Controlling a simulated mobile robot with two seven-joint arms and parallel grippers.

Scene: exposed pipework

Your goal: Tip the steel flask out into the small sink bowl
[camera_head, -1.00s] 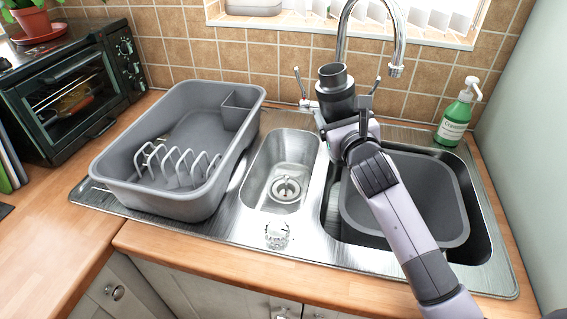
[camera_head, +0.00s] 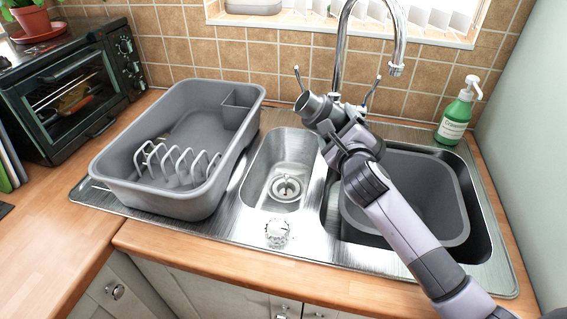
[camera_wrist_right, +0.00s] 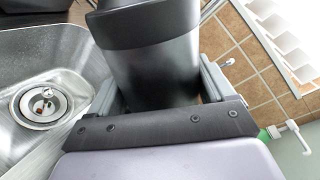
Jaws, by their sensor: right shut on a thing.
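The dark steel flask (camera_head: 313,107) is held by my right gripper (camera_head: 337,127) above the back of the sink. It is tilted, its mouth towards the left and slightly up, near the back right of the small sink bowl (camera_head: 270,168). In the right wrist view the flask (camera_wrist_right: 157,70) stands between the two fingers of the right gripper (camera_wrist_right: 165,95), which are shut on it. The small bowl (camera_wrist_right: 75,60) shows at the left there, with its drain. No liquid is seen leaving the flask, and its inside cannot be made out. My left gripper is not in view.
A grey dish tub (camera_head: 180,205) with a rack stands left of the small bowl. A grey basin (camera_head: 440,225) sits in the large sink at the right. The tap (camera_head: 397,45) rises close behind the flask. A green soap bottle (camera_head: 455,115) stands at the back right.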

